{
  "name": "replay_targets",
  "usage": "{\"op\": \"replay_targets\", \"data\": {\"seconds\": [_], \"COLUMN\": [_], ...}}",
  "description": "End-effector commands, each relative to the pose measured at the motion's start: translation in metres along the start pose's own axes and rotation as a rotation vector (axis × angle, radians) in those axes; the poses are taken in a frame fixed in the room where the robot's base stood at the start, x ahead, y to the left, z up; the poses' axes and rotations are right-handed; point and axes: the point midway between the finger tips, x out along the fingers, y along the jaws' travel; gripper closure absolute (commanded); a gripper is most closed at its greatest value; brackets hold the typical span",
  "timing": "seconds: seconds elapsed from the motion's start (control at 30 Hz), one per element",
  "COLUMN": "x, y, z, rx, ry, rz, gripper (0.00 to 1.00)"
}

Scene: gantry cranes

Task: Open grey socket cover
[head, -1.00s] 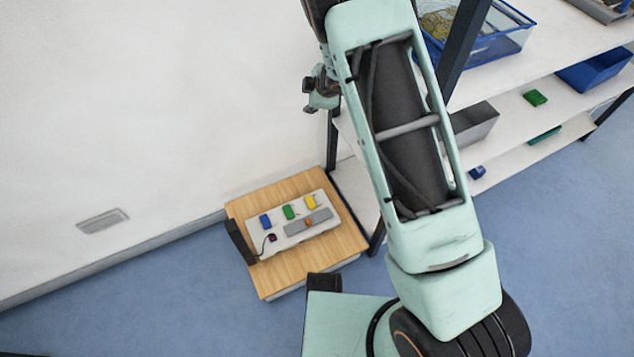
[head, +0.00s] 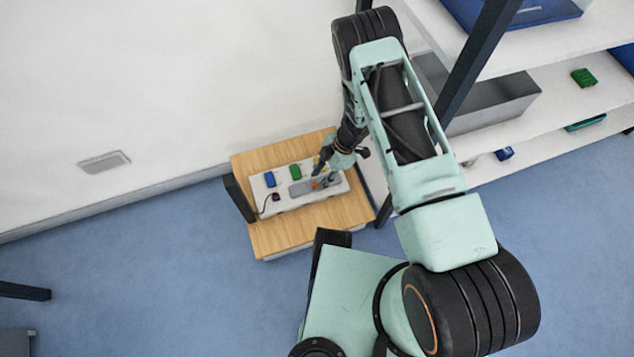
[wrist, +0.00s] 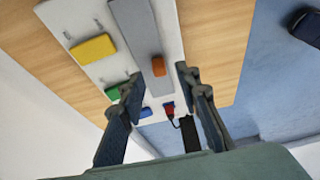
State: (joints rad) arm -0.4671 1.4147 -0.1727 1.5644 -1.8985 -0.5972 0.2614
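The grey socket cover (head: 300,188) is a long flat piece lying along the front side of a white panel (head: 270,206). An orange handle (head: 316,185) is on it. In the wrist view the cover (wrist: 138,28) runs up from between my fingers, and the orange handle (wrist: 158,66) is just beyond the fingertips. My gripper (wrist: 158,85) is open, with nothing between its fingers. In the head view my gripper (head: 322,170) is low over the right part of the panel. It partly hides the yellow block there.
A blue block (head: 269,179), a green block (head: 295,171) and a yellow block (wrist: 93,49) line the panel beside the cover. A dark red plug (wrist: 169,107) with a black cable is at one end. The wooden board (head: 285,237) has a dark upright (head: 239,199). Shelves (head: 545,150) stand right.

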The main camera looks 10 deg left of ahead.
Motion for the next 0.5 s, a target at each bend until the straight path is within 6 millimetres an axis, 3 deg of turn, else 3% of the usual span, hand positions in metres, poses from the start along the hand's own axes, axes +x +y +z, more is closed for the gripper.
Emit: {"op": "replay_targets", "data": {"seconds": [0.03,0.2,0.5], "x": [0.011,0.027,0.03], "y": [-0.001,0.0,0.001], "z": [0.001,0.001,0.0], "rx": [0.0,0.0,0.0], "ry": [0.0,0.0,-0.001], "rz": [-0.001,0.0,0.002], "gripper": [0.7,0.7,0.7]}}
